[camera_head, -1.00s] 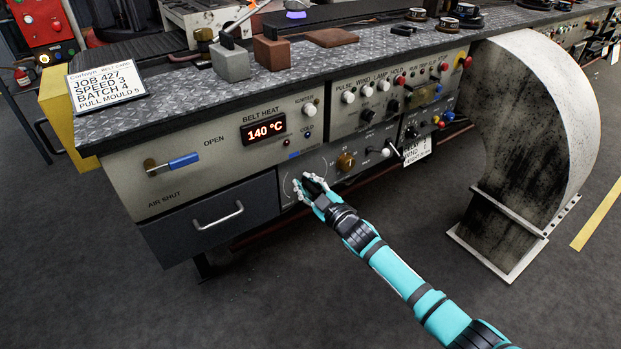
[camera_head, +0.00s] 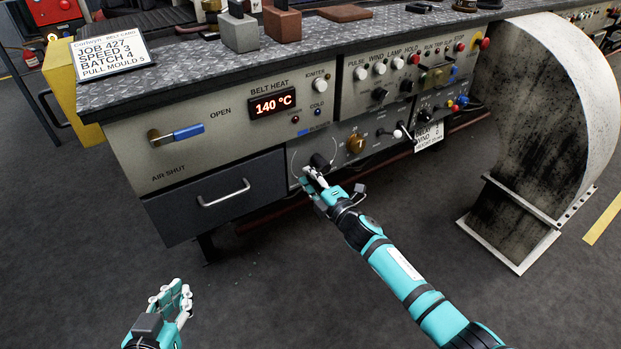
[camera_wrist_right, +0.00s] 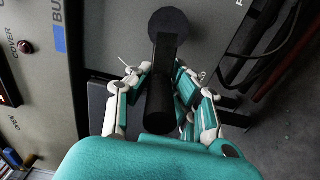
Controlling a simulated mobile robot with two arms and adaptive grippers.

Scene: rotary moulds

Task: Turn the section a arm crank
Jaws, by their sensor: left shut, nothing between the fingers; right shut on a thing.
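The black crank (camera_head: 319,162) is on the grey lower panel, below the belt heat display and beside a curved white line. In the right wrist view its round black end (camera_wrist_right: 168,26) is at the top, and its black cylindrical handle (camera_wrist_right: 158,106) points toward me. My right gripper (camera_head: 312,178) is shut on this handle, with fingers on both sides of it in the right wrist view (camera_wrist_right: 158,88). The fingers hide part of the crank in the head view. My left gripper (camera_head: 172,296) is shut and empty, low at the left, away from the panel.
An air shut lever with a blue grip (camera_head: 188,132) and a drawer (camera_head: 218,196) are left of the crank. A brass knob (camera_head: 356,143) and a white-tipped lever (camera_head: 398,133) are to its right. A large curved duct (camera_head: 535,130) stands at the right. The floor in front is clear.

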